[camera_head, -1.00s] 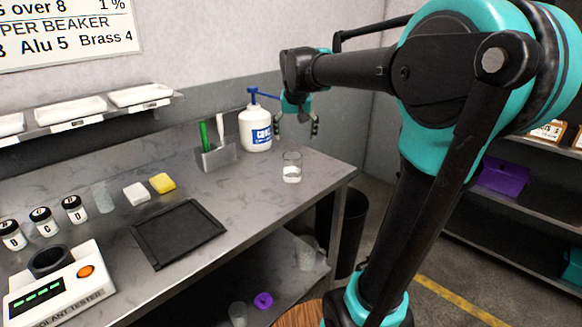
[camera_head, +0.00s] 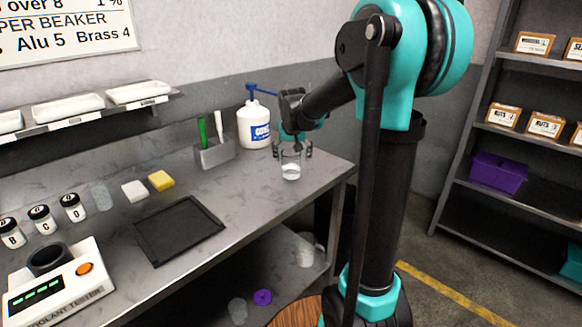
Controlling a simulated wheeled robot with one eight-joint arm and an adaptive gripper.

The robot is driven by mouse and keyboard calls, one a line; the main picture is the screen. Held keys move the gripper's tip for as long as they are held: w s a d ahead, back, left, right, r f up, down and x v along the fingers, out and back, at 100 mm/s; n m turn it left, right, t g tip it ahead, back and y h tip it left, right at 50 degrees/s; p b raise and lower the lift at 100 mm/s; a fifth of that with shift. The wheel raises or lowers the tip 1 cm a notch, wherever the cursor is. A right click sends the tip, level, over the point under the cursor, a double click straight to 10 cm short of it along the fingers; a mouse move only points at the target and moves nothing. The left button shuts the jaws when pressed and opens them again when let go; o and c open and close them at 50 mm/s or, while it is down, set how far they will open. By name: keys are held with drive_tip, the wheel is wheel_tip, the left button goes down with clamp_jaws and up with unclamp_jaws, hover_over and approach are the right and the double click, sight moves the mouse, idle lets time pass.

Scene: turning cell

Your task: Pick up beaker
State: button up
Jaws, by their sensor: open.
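The clear glass beaker (camera_head: 290,172) stands upright near the right end of the grey bench (camera_head: 258,215), with white content or markings near its bottom. My gripper (camera_head: 291,152) is open at the beaker's upper part. Its dark fingertips show to the left and right of the beaker's rim. I cannot tell whether they touch the glass. The far side of the beaker is partly hidden.
The white pump bottle (camera_head: 255,127) stands close behind and left of my gripper. A grey holder (camera_head: 214,154) with a green item is further left. A black tray (camera_head: 178,230) lies mid-bench. Yellow (camera_head: 160,181) and white (camera_head: 135,190) blocks lie behind it.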

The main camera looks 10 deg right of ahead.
drive_tip(key=shift+x, duration=1.9)
drive_tip(key=shift+w+a, duration=0.1)
drive_tip(key=shift+a, duration=0.05)
drive_tip(key=shift+c, duration=0.3)
drive_tip(key=c, duration=1.3)
drive_tip(key=shift+c, duration=0.2)
drive_tip(key=shift+r, duration=0.25)
drive_tip(key=shift+c, duration=0.2)
